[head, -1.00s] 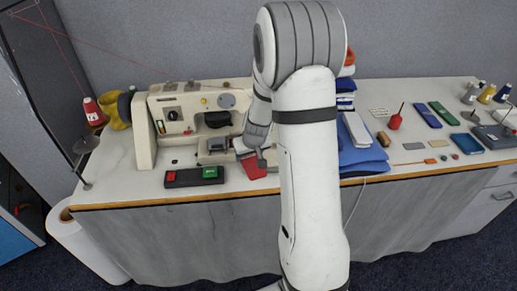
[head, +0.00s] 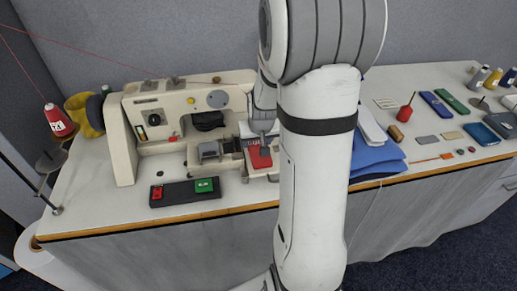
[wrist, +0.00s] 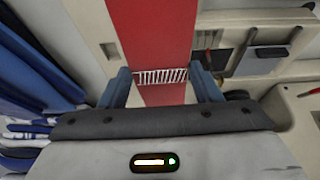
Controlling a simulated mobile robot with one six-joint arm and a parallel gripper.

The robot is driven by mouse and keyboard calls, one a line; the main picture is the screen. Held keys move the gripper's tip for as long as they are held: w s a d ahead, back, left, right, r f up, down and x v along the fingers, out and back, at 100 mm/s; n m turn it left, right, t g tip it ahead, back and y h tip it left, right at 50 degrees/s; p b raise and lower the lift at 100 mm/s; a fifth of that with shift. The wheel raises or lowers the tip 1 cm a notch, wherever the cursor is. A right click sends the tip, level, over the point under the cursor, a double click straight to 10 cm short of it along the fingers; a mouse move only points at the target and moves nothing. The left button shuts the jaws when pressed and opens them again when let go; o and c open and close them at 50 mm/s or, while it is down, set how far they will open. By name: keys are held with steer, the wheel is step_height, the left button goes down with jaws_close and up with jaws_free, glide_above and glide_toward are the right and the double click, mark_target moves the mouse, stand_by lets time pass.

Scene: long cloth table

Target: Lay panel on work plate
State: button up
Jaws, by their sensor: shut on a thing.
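The red panel (head: 259,158) is at the right end of the beige sewing machine (head: 160,108), over the pale work plate (head: 249,174). My gripper (head: 263,138) is above the panel, partly hidden by my arm. In the wrist view, the panel (wrist: 155,35) runs up between the two blue fingers of my gripper (wrist: 161,84), which are shut on it. A row of white marks crosses the panel between the fingertips. Beige plate surface shows on both sides of the panel in the wrist view. I cannot tell whether the panel touches the plate.
A black switch box (head: 185,192) with red and green buttons lies in front of the machine. Folded blue cloth (head: 375,160) is just right of my arm. Several small tools and cases lie farther right. A red thread cone (head: 58,121) stands at the left.

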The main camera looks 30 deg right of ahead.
mark_target(258, 149)
steer(key=shift+s+d+f, duration=0.1)
steer(key=shift+s+f, duration=0.05)
steer(key=shift+f, duration=1.75)
steer(key=shift+f, duration=0.2)
steer(key=o, duration=1)
steer(key=shift+r, duration=0.15)
